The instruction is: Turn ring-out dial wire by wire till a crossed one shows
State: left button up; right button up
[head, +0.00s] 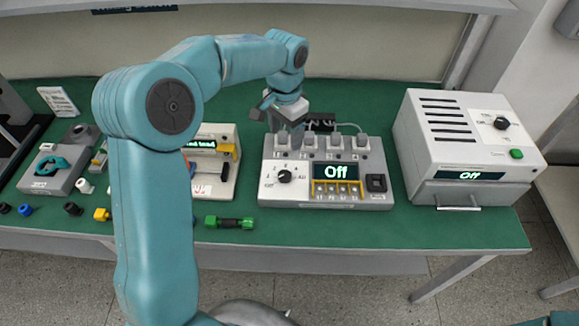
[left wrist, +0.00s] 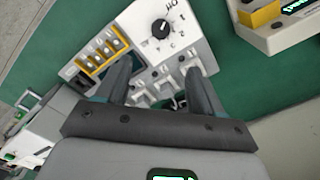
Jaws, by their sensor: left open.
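The ring-out tester (head: 325,200) is a light grey box on the green bench. Its black dial (head: 285,176) sits at the front left of its face, with Off, All and other marks around it; the pointer seems to be at Off. Its display (head: 335,171) reads Off in green. My left gripper (head: 287,125) is open above the box's rear left, behind the dial. In the left wrist view the open fingers (left wrist: 160,82) straddle the rear plugs, and the dial (left wrist: 161,28) lies beyond the fingertips. Neither finger visibly touches the dial. My right gripper is not in view.
A larger grey unit (head: 455,135) reading Off stands at the right. Another instrument (head: 215,150) stands left of the tester, partly behind my arm. A green-and-black connector (head: 230,222) lies in front. Several small coloured parts and a grey fixture (head: 55,175) are at the left.

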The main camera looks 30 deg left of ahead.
aim_at(285, 174)
pick_arm(q)
jog(key=f, duration=0.5)
jog(key=f+p, duration=0.1)
jog(key=f, duration=0.8)
jog(key=shift+s+a+f, duration=0.2)
jog(key=shift+s+f, duration=0.15)
jog(key=shift+s, duration=0.05)
jog(key=shift+w+d+f, duration=0.1)
jog(key=shift+w+f, duration=0.05)
jog(key=shift+f, duration=0.1)
jog(key=shift+r, duration=0.1)
jog(key=c, duration=1.1)
jog(key=shift+o, duration=0.2)
